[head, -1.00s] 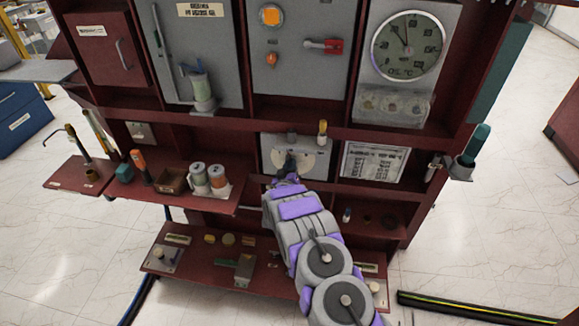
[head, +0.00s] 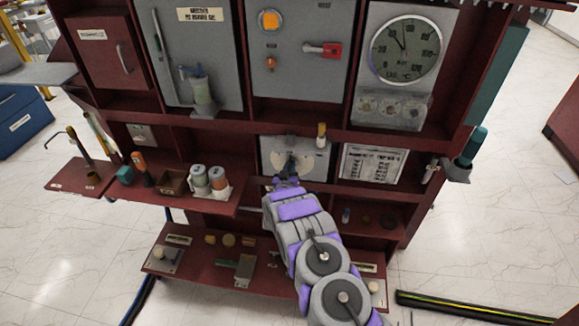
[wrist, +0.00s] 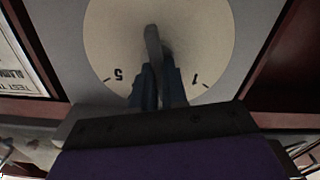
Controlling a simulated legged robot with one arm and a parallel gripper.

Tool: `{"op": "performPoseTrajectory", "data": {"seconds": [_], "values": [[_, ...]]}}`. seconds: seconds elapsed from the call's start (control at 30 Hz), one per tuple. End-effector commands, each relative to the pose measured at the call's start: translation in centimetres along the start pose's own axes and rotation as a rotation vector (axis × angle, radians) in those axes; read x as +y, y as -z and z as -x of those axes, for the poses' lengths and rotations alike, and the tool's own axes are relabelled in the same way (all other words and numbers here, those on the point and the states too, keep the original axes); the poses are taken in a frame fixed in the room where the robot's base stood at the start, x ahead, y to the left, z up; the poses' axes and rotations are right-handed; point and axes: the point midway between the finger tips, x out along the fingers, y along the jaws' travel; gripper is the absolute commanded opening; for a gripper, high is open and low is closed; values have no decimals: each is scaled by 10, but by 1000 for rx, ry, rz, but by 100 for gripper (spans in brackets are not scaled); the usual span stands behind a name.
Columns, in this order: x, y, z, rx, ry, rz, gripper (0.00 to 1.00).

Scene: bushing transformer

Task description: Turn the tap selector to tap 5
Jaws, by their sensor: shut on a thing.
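The tap selector is a round pale dial (wrist: 115,35) on a grey plate, in the middle of the cabinet in the head view (head: 303,161). In the wrist view its digits appear upside down, with 5 at lower left and 1 at lower right. A grey handle (wrist: 152,42) crosses the dial's middle, nearly upright in the picture. My gripper (wrist: 157,85) is shut on the handle's lower part, between 5 and 1. In the head view my gripper (head: 287,179) is at the dial's lower edge. The other tap digits are not visible, and I cannot tell the selected tap.
A yellow-topped pin (head: 321,130) stands just right above the dial. A printed chart (head: 372,163) is to its right. A left shelf holds several bottles and tools (head: 208,180). A lower shelf (head: 205,262) carries small parts beside my arm.

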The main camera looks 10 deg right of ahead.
Motion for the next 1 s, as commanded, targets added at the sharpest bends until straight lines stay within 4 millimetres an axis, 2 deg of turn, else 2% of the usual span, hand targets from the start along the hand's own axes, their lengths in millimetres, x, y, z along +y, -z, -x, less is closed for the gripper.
{"op": "performPoseTrajectory", "data": {"seconds": [1.0], "values": [[7, -4, 2, -6, 0, -958, 0]]}}
